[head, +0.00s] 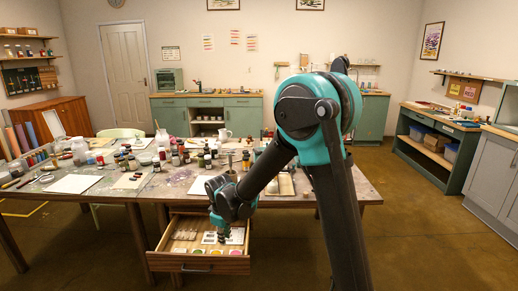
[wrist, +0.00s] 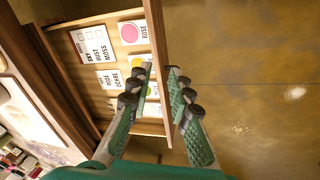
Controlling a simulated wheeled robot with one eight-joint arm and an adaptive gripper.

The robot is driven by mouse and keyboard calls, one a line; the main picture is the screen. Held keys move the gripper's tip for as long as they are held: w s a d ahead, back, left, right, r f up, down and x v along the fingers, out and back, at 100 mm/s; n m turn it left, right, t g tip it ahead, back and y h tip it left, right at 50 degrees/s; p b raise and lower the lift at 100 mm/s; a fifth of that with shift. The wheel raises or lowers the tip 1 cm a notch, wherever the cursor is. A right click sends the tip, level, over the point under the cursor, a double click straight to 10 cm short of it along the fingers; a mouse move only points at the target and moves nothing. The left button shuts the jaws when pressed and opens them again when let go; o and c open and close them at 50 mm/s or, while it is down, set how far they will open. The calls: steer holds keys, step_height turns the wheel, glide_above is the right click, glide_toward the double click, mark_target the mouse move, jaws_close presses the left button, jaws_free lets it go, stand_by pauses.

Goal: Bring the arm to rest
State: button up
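My arm reaches forward and down in the head view. My gripper (head: 222,238) hangs over the pulled-out drawer (head: 200,268) of the work table (head: 350,186). In the wrist view, my gripper (wrist: 161,70) has its two fingertips a small gap apart with nothing between them. The drawer (wrist: 75,76) lies behind and left of the fingers there, and the floor shows on the right. I cannot tell how far the fingertips are above the drawer.
The drawer holds a pink swatch card (wrist: 134,33), a list card (wrist: 92,46) and other cards, some hidden by my fingers. Bottles, jars and white sheets (head: 72,184) crowd the table top. Open floor (head: 430,250) lies to the right.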

steer(key=s+d+r+m, duration=0.2)
steer(key=d+m, duration=0.1)
steer(key=d, duration=0.7)
steer(key=s+d+r+m, duration=0.3)
steer(key=d+m, duration=0.1)
steer(key=d, duration=0.6)
steer(key=s+d+f+m+t, duration=0.1)
steer(key=s+d+f+m, duration=0.1)
steer(key=s+d+m, duration=0.5)
steer(key=s+d, duration=0.5)
steer(key=d, duration=0.1)
steer(key=shift+f+t, duration=0.15)
steer(key=shift+t, duration=0.25)
steer(key=shift+d, duration=0.15)
